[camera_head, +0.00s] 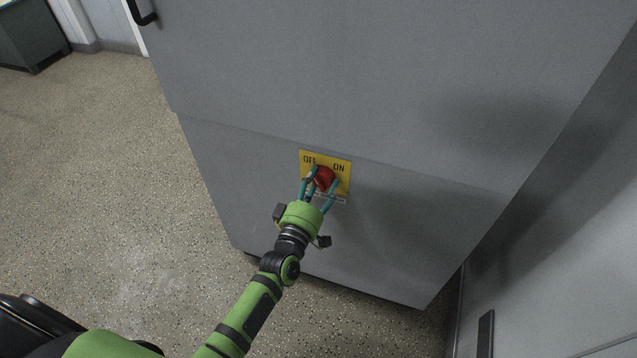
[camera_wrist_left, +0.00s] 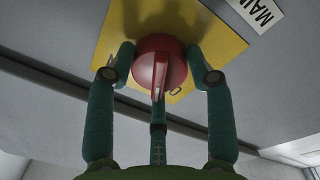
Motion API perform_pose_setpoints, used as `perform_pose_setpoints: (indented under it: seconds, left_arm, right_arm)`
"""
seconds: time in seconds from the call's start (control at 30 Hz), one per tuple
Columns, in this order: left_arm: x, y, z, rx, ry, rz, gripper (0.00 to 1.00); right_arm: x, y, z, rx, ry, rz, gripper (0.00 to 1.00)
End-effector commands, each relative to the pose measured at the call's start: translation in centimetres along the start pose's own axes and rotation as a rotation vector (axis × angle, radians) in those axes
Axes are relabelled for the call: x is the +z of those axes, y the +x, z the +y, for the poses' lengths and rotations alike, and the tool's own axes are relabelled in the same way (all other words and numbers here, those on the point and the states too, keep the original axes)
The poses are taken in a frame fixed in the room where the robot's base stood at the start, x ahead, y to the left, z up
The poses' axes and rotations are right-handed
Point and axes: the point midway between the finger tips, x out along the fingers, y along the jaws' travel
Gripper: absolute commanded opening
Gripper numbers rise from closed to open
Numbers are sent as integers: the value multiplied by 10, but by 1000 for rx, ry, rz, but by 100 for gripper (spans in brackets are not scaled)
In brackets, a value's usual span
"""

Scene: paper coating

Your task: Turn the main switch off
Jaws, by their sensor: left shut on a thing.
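The main switch is a red rotary knob (camera_head: 325,177) on a yellow plate (camera_head: 344,166) marked OFF on the left and ON on the right, low on the grey cabinet front. My left gripper (camera_head: 320,185) reaches it from below, with its teal fingers around the knob. In the left wrist view the red knob (camera_wrist_left: 160,65) has a raised ridge and sits between the fingers (camera_wrist_left: 160,78) of my left gripper, which is shut on it. Part of the yellow plate (camera_wrist_left: 200,40) is hidden by the fingers. Which mark the knob points to is unclear. My right gripper is not in view.
The grey cabinet (camera_head: 400,90) fills the middle, with a black handle (camera_head: 142,14) at its top left. A pale wall or panel (camera_head: 560,270) stands close on the right. Speckled floor (camera_head: 120,170) is open on the left.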

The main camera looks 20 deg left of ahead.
Motion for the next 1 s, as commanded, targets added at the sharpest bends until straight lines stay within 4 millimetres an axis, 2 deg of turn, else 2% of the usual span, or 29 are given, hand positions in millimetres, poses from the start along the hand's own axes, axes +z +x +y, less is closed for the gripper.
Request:
perform_pose_setpoints:
  seconds: [0.2,0.43,1.0]
  left_arm:
    - [3,-1,-2,-7,-165,5,20]
    - [4,-1,-1,-8,-279,13,20]
    - [4,-1,0,-9,-348,16,20]
  right_arm:
    - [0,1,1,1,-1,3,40]
    - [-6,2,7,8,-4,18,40]
    - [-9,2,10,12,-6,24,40]
